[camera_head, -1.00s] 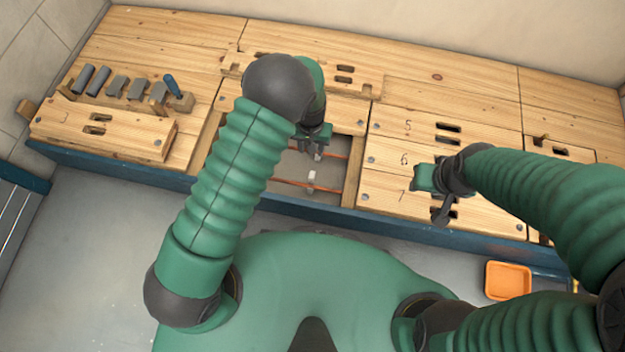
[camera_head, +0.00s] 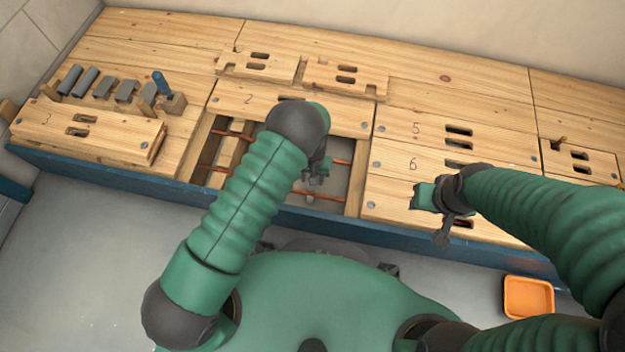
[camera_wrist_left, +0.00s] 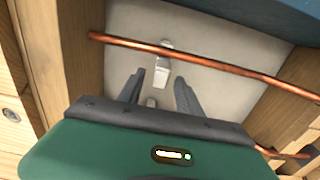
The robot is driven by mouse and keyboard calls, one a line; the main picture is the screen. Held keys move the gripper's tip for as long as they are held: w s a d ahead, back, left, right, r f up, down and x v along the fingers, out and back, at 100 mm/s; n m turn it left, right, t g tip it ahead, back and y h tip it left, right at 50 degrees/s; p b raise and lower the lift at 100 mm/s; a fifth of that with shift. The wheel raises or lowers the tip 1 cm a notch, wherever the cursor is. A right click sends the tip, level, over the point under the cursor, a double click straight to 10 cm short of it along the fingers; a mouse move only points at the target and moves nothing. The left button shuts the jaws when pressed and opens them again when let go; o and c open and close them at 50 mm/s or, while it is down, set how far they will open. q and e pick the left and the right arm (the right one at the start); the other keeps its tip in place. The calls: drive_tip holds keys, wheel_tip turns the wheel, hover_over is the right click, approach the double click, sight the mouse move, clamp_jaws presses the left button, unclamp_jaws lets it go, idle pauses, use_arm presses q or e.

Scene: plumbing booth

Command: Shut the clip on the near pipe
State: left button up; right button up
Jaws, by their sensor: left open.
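The near copper pipe (camera_head: 331,197) runs across the open bay in the bench. In the left wrist view it is the upper pipe (camera_wrist_left: 235,69). A white clip (camera_wrist_left: 164,60) sits at this pipe, with a pale flap standing out on the gripper's side, so it looks open. My left gripper (camera_head: 317,181) is over the near pipe and largely hides the clip in the head view. In the left wrist view its fingers (camera_wrist_left: 158,86) are apart, on either side of the flap's end, with nothing clearly held. My right gripper (camera_head: 438,208) hovers over the right boards; its jaws are unclear.
The far copper pipe (camera_head: 342,162) lies parallel behind. A small pale piece (camera_wrist_left: 151,103) shows between the fingers. Wooden bay walls (camera_head: 355,182) and the blue front edge (camera_head: 375,232) bound the opening. Grey blocks (camera_head: 103,87) stand left; an orange tray (camera_head: 528,297) is at lower right.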

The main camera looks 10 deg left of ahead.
use_arm(q)
clamp_jaws()
drive_tip(key=shift+r, duration=0.1)
idle(0.3)
drive_tip(key=shift+s+r+t+p, duration=0.2)
drive_tip(key=shift+t+p, duration=0.1)
drive_tip(key=shift+p, duration=0.4)
drive_tip(key=s+t+p, duration=0.1)
drive_tip(key=t+p, duration=0.1)
drive_tip(key=p, duration=0.1)
drive_tip(key=shift+s+r, duration=0.1)
drive_tip(key=shift+r, duration=0.05)
drive_tip(key=shift+s+t+p, duration=0.5)
drive_tip(key=shift+t+p, duration=0.3)
drive_tip(key=shift+t, duration=0.3)
drive_tip(key=shift+s+f+t+p, duration=0.25)
drive_tip(key=shift+s+t+p, duration=0.1)
drive_tip(key=shift+t, duration=0.65)
